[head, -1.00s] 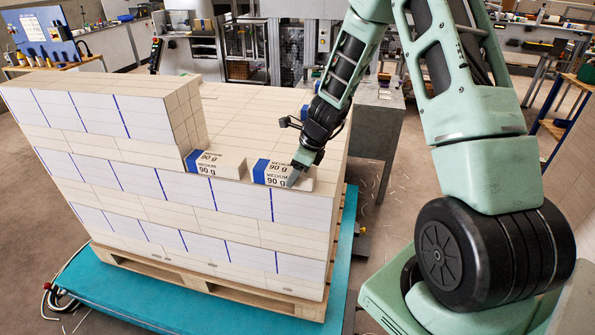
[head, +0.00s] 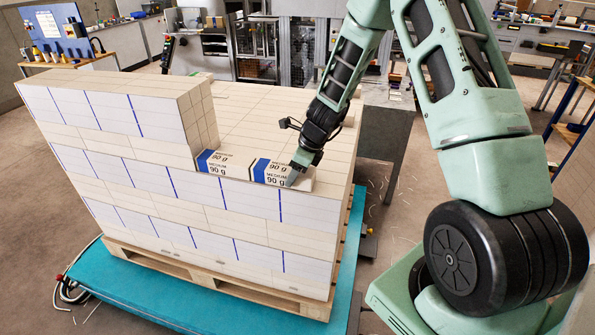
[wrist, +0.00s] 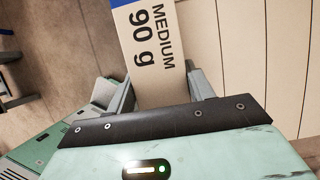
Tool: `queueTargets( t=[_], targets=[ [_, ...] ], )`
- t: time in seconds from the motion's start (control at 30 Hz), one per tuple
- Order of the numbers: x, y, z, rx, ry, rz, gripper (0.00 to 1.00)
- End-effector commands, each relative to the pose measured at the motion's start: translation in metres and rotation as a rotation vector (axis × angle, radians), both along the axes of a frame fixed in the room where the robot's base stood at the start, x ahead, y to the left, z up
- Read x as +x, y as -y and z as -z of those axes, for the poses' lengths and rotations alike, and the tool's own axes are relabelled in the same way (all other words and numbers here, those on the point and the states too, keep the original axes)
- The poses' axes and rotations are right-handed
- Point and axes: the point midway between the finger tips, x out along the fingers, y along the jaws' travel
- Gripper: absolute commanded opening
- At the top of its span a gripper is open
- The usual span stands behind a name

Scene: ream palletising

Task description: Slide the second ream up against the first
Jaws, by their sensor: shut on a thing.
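The first ream (head: 224,162), white with a blue end band and a "MEDIUM 90 g" label, lies flat on the lower top of the stack, beside the taller block at left. The second ream (head: 271,171), of the same look, lies just right of it. Any gap between the two is very narrow; I cannot tell if they touch. My gripper (head: 298,170) is shut on the second ream at its right side. In the wrist view a finger stands on each side of the labelled second ream (wrist: 150,50). The first ream is out of the wrist view.
A taller block of reams (head: 110,108) rises left of the first ream. The stack's top behind both reams (head: 265,120) is clear and flat. The stack stands on a wooden pallet (head: 215,283) over a teal platform (head: 150,300).

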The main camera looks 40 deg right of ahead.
Motion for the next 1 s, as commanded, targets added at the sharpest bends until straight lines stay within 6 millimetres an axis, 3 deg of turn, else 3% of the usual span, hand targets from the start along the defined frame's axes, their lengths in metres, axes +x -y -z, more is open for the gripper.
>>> queueTargets(
  t=[0.13,0.17,0.23,0.27,0.67,1.0],
  targets=[
    [0.004,-0.003,-0.001,0.0,0.0,0.0,0.13],
    [0.004,-0.003,-0.001,0.0,0.0,0.0,0.55],
    [0.004,-0.003,0.0,0.0,0.0,0.0,0.75],
    [0.003,-0.003,0.0,0.0,0.0,0.0,0.78],
    [0.001,-0.001,-0.008,-0.002,0.002,-0.001,0.78],
    [-0.02,0.016,-0.074,-0.003,0.004,-0.001,0.78]
  ],
)
